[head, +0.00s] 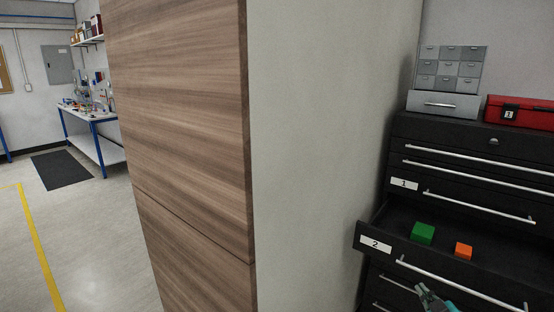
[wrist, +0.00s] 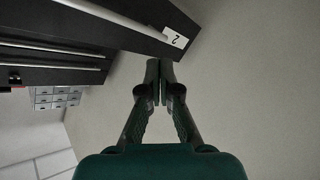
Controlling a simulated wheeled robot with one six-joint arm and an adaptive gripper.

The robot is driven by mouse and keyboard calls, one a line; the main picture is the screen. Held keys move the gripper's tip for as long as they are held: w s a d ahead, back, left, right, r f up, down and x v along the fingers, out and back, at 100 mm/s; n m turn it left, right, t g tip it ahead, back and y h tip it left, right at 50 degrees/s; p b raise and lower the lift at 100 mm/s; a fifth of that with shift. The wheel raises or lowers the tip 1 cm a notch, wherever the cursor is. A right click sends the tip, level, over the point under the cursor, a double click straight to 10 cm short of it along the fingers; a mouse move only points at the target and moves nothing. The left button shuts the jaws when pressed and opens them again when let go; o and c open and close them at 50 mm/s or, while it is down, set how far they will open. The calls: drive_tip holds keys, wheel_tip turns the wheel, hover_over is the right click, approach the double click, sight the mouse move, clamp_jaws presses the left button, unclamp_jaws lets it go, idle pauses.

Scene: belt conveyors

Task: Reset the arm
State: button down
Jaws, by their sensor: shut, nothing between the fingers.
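My gripper (wrist: 159,84) is shut and empty in the wrist view, its fingertips together in front of a plain pale surface. It also shows in the head view (head: 428,292) at the bottom, just in front of the open drawer labelled 2 (head: 376,244). I cannot tell the exact gap between fingers and drawer. The rest of my arm is mostly outside the head view.
A green block (head: 423,233) and an orange block (head: 463,251) lie in the open drawer. The black drawer cabinet (head: 450,140) carries a grey small-drawer unit (head: 450,68) and a red toolbox (head: 522,113). A tall wood-fronted cabinet (head: 185,120) stands left. Open floor (head: 90,225) lies beyond it.

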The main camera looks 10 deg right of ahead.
drive_tip(key=s+a+f+m+g, duration=0.1)
drive_tip(key=s+a+f+m, duration=0.1)
drive_tip(key=s+a+f, duration=0.65)
drive_tip(key=s+a+f+m, duration=0.2)
drive_tip(key=s+a+f, duration=0.4)
drive_tip(key=s+a, duration=0.6)
drive_tip(key=s+a+r+y, duration=0.1)
drive_tip(key=s+a+r, duration=0.2)
drive_tip(key=s, duration=0.5)
drive_tip(key=s+a+r+y, duration=0.1)
drive_tip(key=s+a+r, duration=0.2)
drive_tip(key=s, duration=0.5)
drive_tip(key=s+a+r+y, duration=0.1)
drive_tip(key=s+a+r, duration=0.2)
drive_tip(key=s, duration=0.5)
drive_tip(key=shift+s+a, duration=0.35)
drive_tip(key=shift+s, duration=0.05)
drive_tip(key=shift+r, duration=0.1)
